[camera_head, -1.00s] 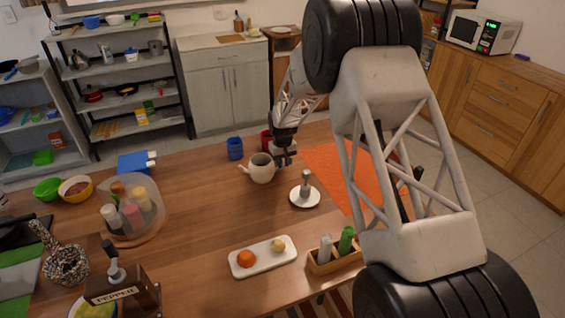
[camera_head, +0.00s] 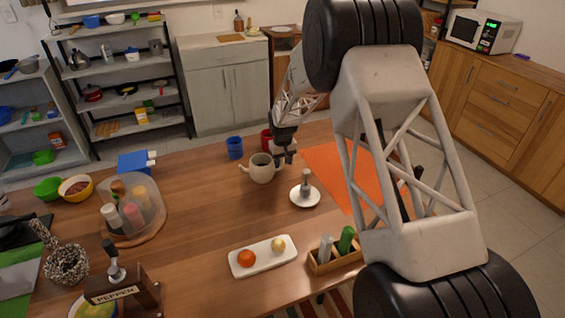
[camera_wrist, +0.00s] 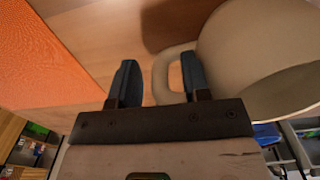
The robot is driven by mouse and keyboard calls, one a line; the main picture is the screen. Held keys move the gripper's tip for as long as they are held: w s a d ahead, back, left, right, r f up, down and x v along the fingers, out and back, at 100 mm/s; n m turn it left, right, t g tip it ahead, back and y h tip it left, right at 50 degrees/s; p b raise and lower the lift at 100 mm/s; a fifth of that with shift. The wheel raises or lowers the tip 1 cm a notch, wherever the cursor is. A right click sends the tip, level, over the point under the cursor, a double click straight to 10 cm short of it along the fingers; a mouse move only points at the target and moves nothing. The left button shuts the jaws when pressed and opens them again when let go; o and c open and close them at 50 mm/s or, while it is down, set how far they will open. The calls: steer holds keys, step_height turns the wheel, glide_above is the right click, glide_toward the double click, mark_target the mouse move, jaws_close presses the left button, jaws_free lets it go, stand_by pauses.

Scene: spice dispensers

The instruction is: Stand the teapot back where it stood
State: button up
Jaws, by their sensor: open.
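The cream teapot (camera_head: 261,171) stands upright on the wooden table, with its spout to the left in the head view. Its opening shows at the top, dark inside. My gripper (camera_head: 285,158) is at its right side, where the handle is. In the wrist view the teapot (camera_wrist: 260,60) fills the right side, and its handle (camera_wrist: 161,80) reaches between the two fingers of my open gripper (camera_wrist: 158,78). The right finger overlaps the handle's loop and the left finger is apart from it. Whether the right finger passes through the loop is unclear.
A blue mug (camera_head: 235,148) and a red mug (camera_head: 266,140) stand behind the teapot. A white saucer (camera_head: 315,197) with a small upright object is in front to the right. An orange mat (camera_head: 328,172) lies to the right.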

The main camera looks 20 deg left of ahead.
step_height(320, 180, up, 12)
steer(key=shift+f, duration=0.1)
stand_by(0.5)
stand_by(0.4)
stand_by(0.4)
steer(key=s+d+r+m, duration=0.1)
steer(key=s+d+r, duration=0.1)
steer(key=d+r, duration=0.6)
steer(key=s+d+r+m, duration=0.1)
steer(key=s+d+r, duration=0.3)
steer(key=d, duration=0.6)
steer(key=s+d+r+m+t, duration=0.1)
steer(key=s+d+r, duration=0.4)
steer(key=d, duration=0.4)
steer(key=s+d+r+m, duration=0.2)
steer(key=s+d+r, duration=0.35)
steer(key=d, duration=0.25)
steer(key=s+d+m, duration=0.1)
steer(key=s+d, duration=0.5)
steer(key=s, duration=0.4)
steer(key=s+d+m+t, duration=0.1)
steer(key=s+d, duration=0.6)
steer(key=s, duration=0.4)
steer(key=s+d+f+m, duration=0.1)
steer(key=s+d+m, duration=0.1)
steer(key=s+d, duration=0.4)
steer(key=shift+s+d+t, duration=0.25)
steer(key=shift+s+t, duration=0.05)
steer(key=shift+s, duration=2.05)
